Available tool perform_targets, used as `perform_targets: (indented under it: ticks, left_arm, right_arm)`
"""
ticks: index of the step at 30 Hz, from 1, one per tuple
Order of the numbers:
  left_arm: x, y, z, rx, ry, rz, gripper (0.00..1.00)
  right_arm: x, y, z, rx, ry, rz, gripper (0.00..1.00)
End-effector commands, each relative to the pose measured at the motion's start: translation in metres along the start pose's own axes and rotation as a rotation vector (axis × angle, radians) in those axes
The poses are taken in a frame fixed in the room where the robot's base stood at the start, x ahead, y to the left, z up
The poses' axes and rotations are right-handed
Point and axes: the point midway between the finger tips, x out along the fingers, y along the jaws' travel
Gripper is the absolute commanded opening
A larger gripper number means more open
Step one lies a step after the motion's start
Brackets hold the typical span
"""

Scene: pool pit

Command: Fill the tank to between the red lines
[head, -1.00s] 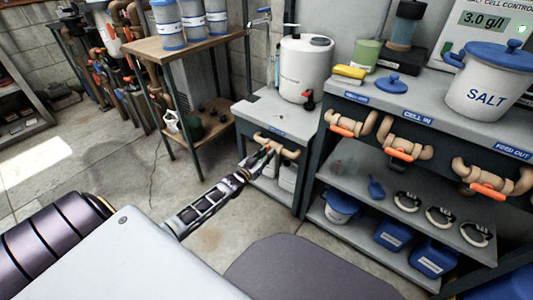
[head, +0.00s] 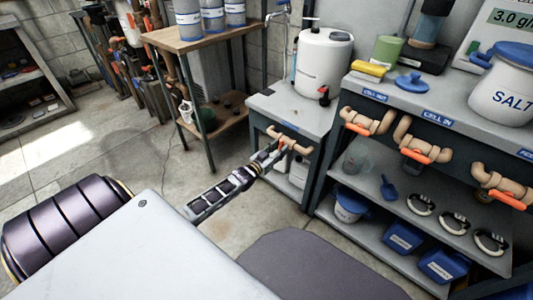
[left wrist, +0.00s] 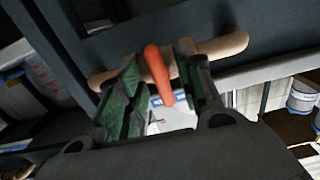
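A white tank (head: 323,62) with a pump-like top stands on the small grey bench (head: 285,108). No red lines can be made out on it. A small red-and-black tap (head: 323,94) is at its lower front. Below the bench edge is a tan pipe (head: 300,146) with an orange handle (left wrist: 158,75). My left gripper (head: 279,150) is at this pipe. In the left wrist view its two dark green fingers (left wrist: 160,85) stand apart, one on each side of the handle. Contact with the handle cannot be made out. My right gripper is out of view.
A shelf unit (head: 440,109) on the right carries several orange-handled pipes, a salt bucket (head: 505,90) and a yellow sponge (head: 370,68). A wooden-topped table (head: 207,37) with blue-and-white tubs stands behind left. The floor (head: 110,165) at left is clear.

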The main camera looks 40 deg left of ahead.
Motion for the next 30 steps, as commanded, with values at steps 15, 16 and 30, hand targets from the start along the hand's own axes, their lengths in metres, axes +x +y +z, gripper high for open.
perform_targets:
  ticks: [15,16,30]
  left_arm:
    - [-0.036,0.0,0.001,0.0,-0.002,0.0,0.36]
    - [-0.039,0.0,0.001,0.0,-0.002,0.0,0.36]
    - [-0.076,0.0,0.001,0.0,-0.002,0.0,0.36]
  right_arm:
    - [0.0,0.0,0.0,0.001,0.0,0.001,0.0]
    - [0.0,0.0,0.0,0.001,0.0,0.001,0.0]
    - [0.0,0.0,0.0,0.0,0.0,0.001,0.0]
